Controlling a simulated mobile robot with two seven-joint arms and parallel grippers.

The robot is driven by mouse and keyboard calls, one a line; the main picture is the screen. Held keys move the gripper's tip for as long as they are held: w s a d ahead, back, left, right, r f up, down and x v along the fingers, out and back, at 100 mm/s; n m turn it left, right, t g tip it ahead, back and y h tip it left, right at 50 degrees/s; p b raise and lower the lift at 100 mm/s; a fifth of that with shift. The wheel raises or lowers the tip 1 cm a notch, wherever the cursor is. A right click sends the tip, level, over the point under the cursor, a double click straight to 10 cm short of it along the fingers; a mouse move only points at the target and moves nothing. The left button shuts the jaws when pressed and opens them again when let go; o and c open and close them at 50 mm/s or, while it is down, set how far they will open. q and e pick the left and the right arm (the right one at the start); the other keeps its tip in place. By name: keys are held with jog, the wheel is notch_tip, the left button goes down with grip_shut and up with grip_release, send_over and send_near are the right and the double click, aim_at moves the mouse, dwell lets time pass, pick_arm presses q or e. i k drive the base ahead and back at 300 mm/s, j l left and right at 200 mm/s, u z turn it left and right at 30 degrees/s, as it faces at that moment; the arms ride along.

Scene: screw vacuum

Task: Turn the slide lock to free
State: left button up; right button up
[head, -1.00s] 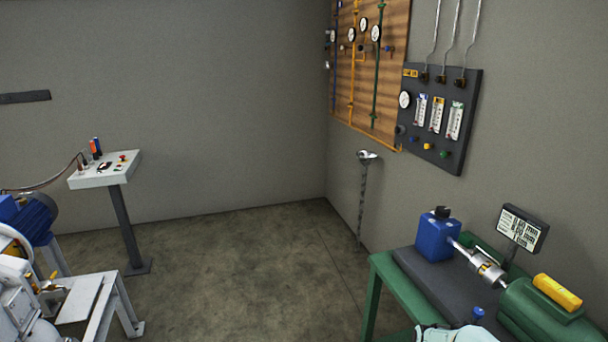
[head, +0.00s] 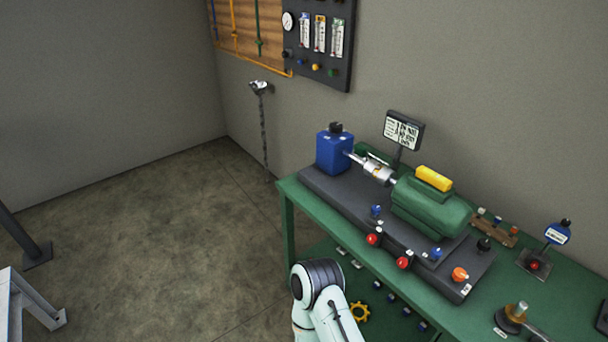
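The slide lock cannot be singled out for sure, as the labels are too small to read. Candidates are on the dark grey slide base (head: 322,186) on the green bench: an orange knob (head: 460,274) at its near right end, a black knob (head: 484,243) behind it, and red knobs (head: 403,263) along the front edge. A green motor (head: 425,210) and a blue block (head: 334,155) with a shaft coupling (head: 379,172) between them sit on this base. A white and grey arm link of mine shows at the bottom middle, in front of the bench. Neither gripper is in view.
The green bench (head: 560,300) runs to the lower right. A small display (head: 404,131) stands behind the coupling. A blue-topped stand (head: 557,234) and a round dark base with a post (head: 512,317) stand right of the slide base.

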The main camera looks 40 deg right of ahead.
aim_at(459, 275)
jog(key=z, duration=2.25)
